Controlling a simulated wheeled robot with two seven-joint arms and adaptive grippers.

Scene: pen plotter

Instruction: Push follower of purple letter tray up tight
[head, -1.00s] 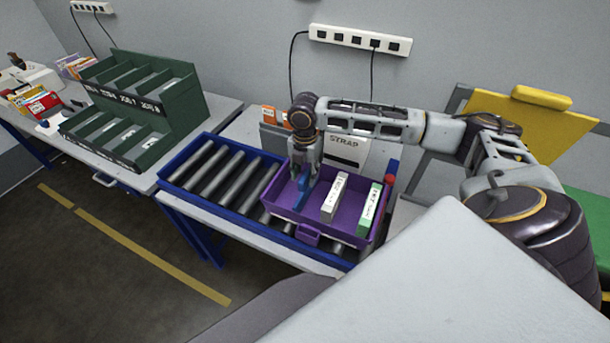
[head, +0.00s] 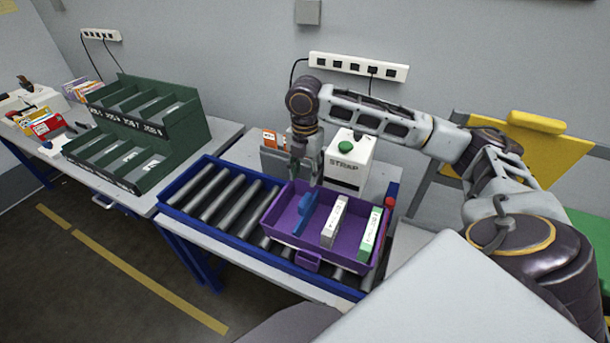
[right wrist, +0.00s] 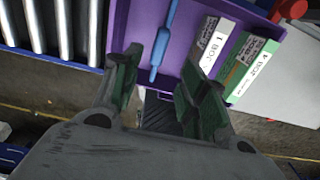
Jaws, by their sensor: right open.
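The purple letter tray (head: 281,239) sits on the roller conveyor. Its blue follower (head: 305,211) stands in the left part of the tray. To its right are a white block labelled JOB 1 (right wrist: 210,48) and a green-and-white one labelled JOB 4 (right wrist: 250,66). A clear gap of purple floor lies between the follower and the white block, and the two blocks stand apart. My right gripper (head: 303,174) is above the tray's back left, clear of the follower. In the right wrist view its fingers are spread and empty, with the follower (right wrist: 161,50) beyond them. My left gripper is not in view.
The bare rollers (head: 222,197) lie left of the tray inside a blue frame. A white STRAP machine (head: 349,161) with a green button stands behind the tray. A red knob (head: 390,203) is at the conveyor's right edge. A green sorting rack (head: 150,130) stands on the left table.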

